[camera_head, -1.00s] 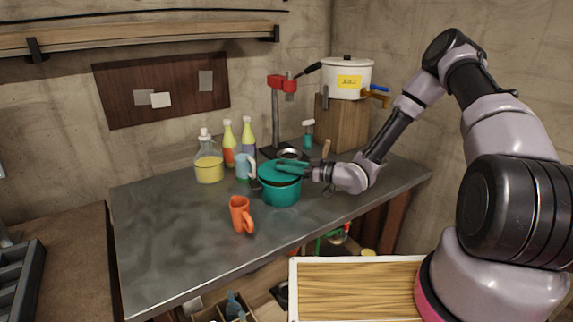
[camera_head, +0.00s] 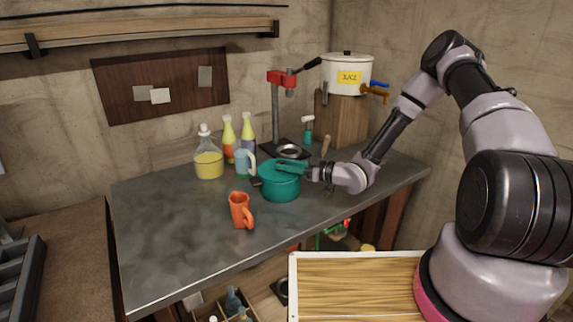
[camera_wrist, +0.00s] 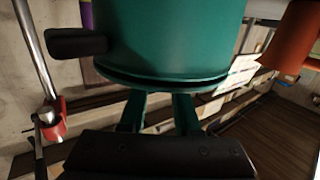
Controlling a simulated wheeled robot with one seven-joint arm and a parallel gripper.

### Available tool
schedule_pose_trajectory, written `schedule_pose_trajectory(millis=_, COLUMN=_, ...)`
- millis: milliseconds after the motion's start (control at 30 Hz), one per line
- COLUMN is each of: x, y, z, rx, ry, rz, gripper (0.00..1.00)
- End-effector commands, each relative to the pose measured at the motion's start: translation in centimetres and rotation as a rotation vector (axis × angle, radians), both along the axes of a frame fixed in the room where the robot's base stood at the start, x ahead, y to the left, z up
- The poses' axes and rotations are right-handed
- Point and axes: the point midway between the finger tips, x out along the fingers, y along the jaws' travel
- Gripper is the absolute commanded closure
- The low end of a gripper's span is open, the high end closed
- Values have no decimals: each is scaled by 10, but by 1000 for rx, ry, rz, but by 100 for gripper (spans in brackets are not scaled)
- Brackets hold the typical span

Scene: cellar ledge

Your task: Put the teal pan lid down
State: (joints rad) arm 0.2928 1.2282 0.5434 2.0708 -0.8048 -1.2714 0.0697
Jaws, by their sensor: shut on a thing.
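The teal pan lid (camera_head: 268,168) is level at the top of the teal pan (camera_head: 279,187) on the grey bench. In the wrist view, the lid's dark edge (camera_wrist: 130,81) lines up with the rim of the pan (camera_wrist: 170,40); I cannot tell whether they touch all round. My gripper (camera_head: 289,166) reaches in from the right, above the lid, and is shut on it. Its two fingers (camera_wrist: 160,108) run up to the lid in the wrist view. The lid's grip is hidden between or behind the fingers.
An orange mug (camera_head: 240,210) stands in front of the pan. A light-blue mug (camera_head: 242,163), a yellow-filled flask (camera_head: 208,160) and bottles (camera_head: 229,138) stand left of it. A red-topped press (camera_head: 277,110) is behind. The bench's left front (camera_head: 170,235) is clear.

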Motion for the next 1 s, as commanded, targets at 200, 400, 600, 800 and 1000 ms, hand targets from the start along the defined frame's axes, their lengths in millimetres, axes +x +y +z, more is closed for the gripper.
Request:
schedule_pose_trajectory(millis=200, x=0, y=0, z=-2, rx=0, ry=-1, rz=0, gripper=34)
schedule_pose_trajectory(millis=400, x=0, y=0, z=-2, rx=0, ry=-1, rz=0, gripper=34)
schedule_pose_trajectory(millis=600, x=-2, y=-6, z=-2, rx=-1, ry=-1, rz=-1, gripper=34)
schedule_pose_trajectory(millis=800, x=-15, y=-38, z=0, rx=-1, ry=0, rz=-4, gripper=34)
schedule_pose_trajectory(millis=1000, x=-30, y=-75, z=2, rx=0, ry=0, rz=-4, gripper=34)
